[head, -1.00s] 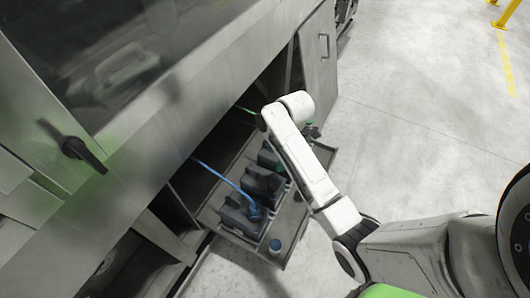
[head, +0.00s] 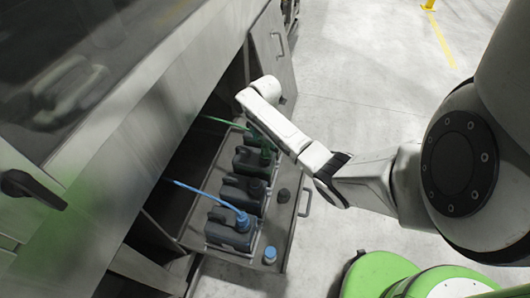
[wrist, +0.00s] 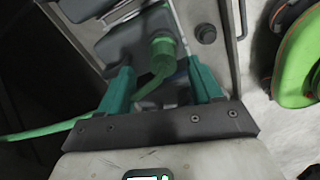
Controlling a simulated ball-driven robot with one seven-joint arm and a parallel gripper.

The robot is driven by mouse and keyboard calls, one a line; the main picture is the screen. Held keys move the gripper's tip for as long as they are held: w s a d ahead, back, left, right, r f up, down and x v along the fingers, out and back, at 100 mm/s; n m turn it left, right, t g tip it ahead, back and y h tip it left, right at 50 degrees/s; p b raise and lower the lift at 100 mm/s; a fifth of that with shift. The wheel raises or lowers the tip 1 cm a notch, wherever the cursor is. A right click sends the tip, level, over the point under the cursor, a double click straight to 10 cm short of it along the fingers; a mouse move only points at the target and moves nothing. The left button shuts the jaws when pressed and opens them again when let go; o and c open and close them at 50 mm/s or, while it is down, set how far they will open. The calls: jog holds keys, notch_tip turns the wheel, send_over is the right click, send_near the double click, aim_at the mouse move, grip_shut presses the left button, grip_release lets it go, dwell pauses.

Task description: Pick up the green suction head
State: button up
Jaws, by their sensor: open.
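The green suction head (head: 266,155) sits on a dark canister (head: 250,163) in the pulled-out drawer, with a green hose (head: 222,122) running left into the machine. In the wrist view the green suction head (wrist: 163,47) stands ahead of my gripper (wrist: 160,72). My gripper's two teal fingers are spread apart, one on each side of the green hose (wrist: 152,84), with the head a little beyond the fingertips. I cannot tell whether a finger touches the hose.
The drawer (head: 292,222) holds several dark canisters. A blue suction head (head: 242,219) with a blue hose tops the nearest one. A black cap (head: 283,195) and a blue cap (head: 270,255) stand along the drawer's right side. An open cabinet door (head: 274,50) stands behind.

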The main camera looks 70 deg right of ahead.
aim_at(266, 144)
jog(key=f, duration=0.2)
jog(key=f+b, duration=0.1)
jog(key=f, duration=0.2)
jog(key=shift+s+a, duration=0.2)
jog(key=shift+c, duration=0.2)
grip_shut()
